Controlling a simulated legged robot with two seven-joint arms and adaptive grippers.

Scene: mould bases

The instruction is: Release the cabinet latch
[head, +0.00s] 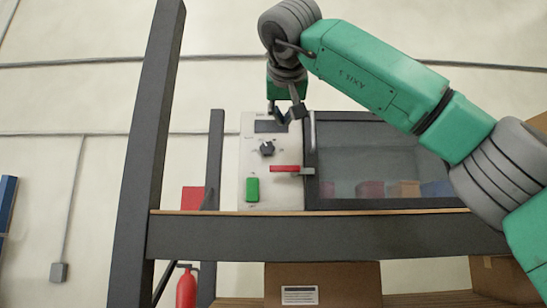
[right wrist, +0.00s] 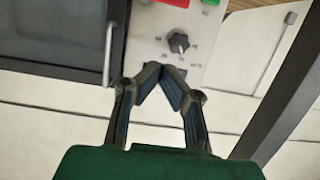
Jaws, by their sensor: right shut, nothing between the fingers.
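The cabinet (head: 393,157) has a dark-framed glass door and a pale control panel (head: 249,176) at its left. A red-handled latch (head: 284,169) lies level on the panel, its grey end toward the door frame. In the right wrist view, part of the red piece (right wrist: 177,2) shows at the top edge. My right gripper (head: 281,121) is in front of the panel's top, near the display, above and apart from the latch. In the right wrist view its fingertips (right wrist: 156,73) meet, with nothing between them. My left gripper is in neither view.
The panel also carries a black knob (head: 267,149), a green switch (head: 252,189) and a dark display (head: 265,126). A vertical door handle (right wrist: 108,54) stands beside the panel. A dark post (head: 148,150) rises at left. Cardboard boxes (head: 345,282) sit below the shelf beam (head: 330,237).

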